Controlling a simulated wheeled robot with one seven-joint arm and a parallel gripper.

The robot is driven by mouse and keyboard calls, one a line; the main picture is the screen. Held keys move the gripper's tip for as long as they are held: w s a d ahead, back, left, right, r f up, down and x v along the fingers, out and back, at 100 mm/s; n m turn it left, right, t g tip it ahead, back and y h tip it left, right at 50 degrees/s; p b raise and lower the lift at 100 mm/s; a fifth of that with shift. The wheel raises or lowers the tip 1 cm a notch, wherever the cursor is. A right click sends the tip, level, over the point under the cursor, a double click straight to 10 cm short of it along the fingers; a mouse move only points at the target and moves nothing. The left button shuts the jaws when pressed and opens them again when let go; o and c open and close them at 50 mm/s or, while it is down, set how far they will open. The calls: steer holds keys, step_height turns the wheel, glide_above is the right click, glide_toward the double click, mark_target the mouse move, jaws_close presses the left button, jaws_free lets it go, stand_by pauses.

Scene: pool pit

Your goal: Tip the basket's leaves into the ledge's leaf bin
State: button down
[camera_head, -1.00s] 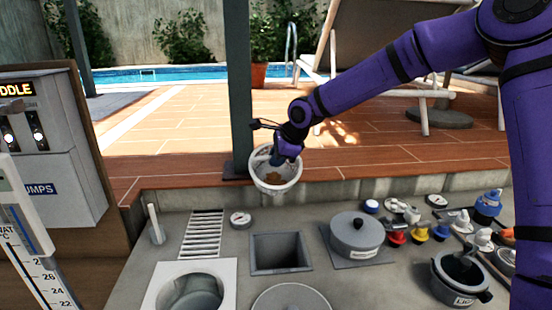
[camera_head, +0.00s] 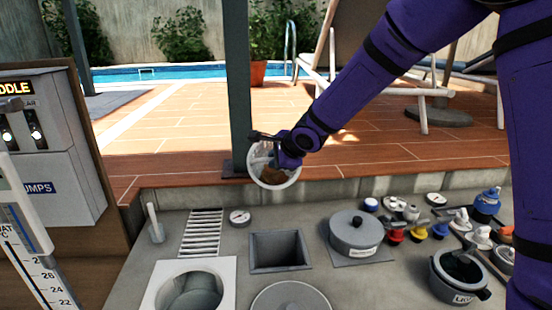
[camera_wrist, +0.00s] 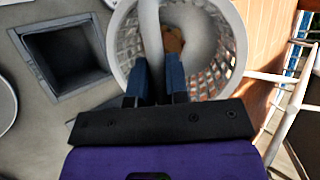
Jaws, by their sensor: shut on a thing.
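The white basket (camera_head: 256,179) hangs over the ledge's back edge, beyond the square bin and slightly tilted, its opening toward the head camera. Brown leaves (camera_head: 272,175) lie inside it; they also show in the wrist view (camera_wrist: 173,40). My gripper (camera_head: 276,157) is at the basket's mouth. In the wrist view, its blue fingers (camera_wrist: 156,80) are closed on the basket's grey handle bar (camera_wrist: 150,35). The square grey bin (camera_head: 280,268), which looks like the leaf bin, is set in the ledge and looks empty. The wrist view shows it left of the basket (camera_wrist: 97,42).
A green-grey post (camera_head: 240,80) stands right behind the basket. A lidded grey pot (camera_head: 355,233) is right of the bin, and a slotted grate (camera_head: 204,232) is left. A white-framed round opening (camera_head: 222,268) lies front left. Coloured valves (camera_head: 420,233) crowd the right.

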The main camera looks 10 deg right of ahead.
steer(key=shift+s+r+t, duration=0.15)
steer(key=shift+t, duration=0.15)
steer(key=shift+s, duration=0.1)
steer(key=s+f+n+t+y, duration=0.2)
steer(key=s+f+t, duration=0.4)
steer(key=t, duration=0.3)
steer(key=shift+s+d+n+y, duration=0.15)
steer(key=shift+s+n+y, duration=0.15)
steer(key=shift+s+n, duration=0.25)
stand_by(0.6)
steer(key=shift+r, duration=0.1)
stand_by(0.7)
